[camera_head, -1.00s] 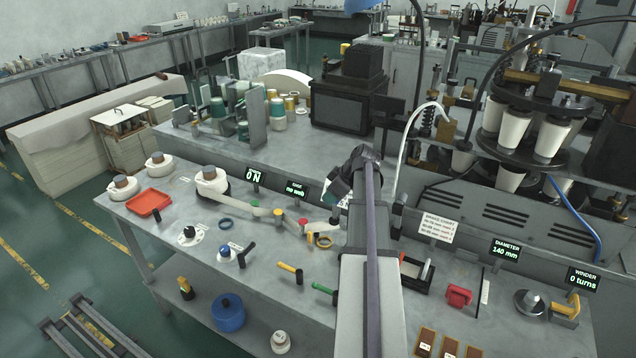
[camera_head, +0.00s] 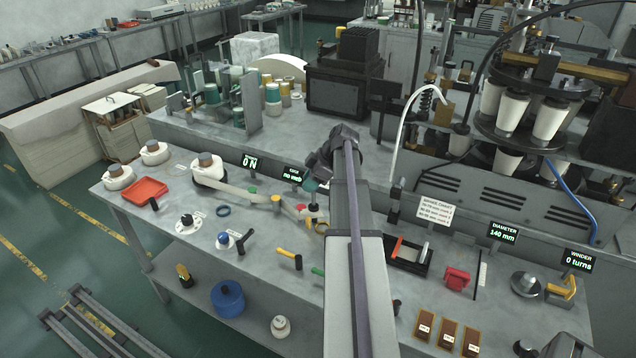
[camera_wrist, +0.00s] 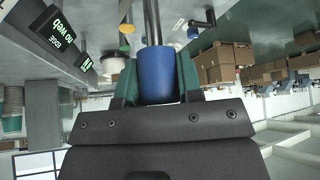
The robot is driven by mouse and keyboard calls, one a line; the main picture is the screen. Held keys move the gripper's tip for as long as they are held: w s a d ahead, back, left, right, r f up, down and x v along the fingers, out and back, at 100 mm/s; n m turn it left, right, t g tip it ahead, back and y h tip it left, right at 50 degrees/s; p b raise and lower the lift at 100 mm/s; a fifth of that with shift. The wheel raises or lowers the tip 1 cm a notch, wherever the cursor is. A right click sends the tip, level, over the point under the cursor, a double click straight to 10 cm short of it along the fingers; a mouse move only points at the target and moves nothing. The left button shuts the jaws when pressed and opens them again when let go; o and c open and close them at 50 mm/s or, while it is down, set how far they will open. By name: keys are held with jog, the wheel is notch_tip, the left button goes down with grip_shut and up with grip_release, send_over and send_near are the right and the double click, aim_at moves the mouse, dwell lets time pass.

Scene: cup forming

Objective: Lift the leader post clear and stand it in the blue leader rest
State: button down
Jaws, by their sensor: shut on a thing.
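In the wrist view, my gripper (camera_wrist: 157,82) has its green fingers closed on both sides of a blue cylinder with a metal rod, which I take to be the leader post (camera_wrist: 156,75). In the head view, my gripper (camera_head: 312,185) is low over the middle of the bench, in front of the "no web" display; the post's blue part is mostly hidden there. I cannot tell which is the blue leader rest.
A cream strip (camera_head: 240,191) runs from a roll (camera_head: 208,168) towards my gripper. A yellow ring (camera_head: 321,227), a yellow-handled tool (camera_head: 289,256) and a black-centred disc (camera_head: 187,221) are nearby. A red tray (camera_head: 145,189) is at far left. The cup machine (camera_head: 520,120) stands at right.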

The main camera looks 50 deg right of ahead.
jog(key=w+a, duration=0.9)
jog(key=w, duration=0.5)
jog(key=w+a, duration=0.8)
jog(key=w, duration=0.6)
notch_tip(320, 180, down, 7)
jog(key=b, duration=0.6)
jog(key=shift+w+a+r+b, duration=0.15)
jog(key=shift+a+r+b, duration=0.05)
jog(key=shift+b, duration=0.1)
jog(key=shift+f+b, duration=0.95)
dwell(1.2)
jog(key=shift+c, duration=1.1)
grip_release()
jog(key=shift+r, duration=0.1)
notch_tip(320, 180, up, 8)
jog(key=p, duration=0.8)
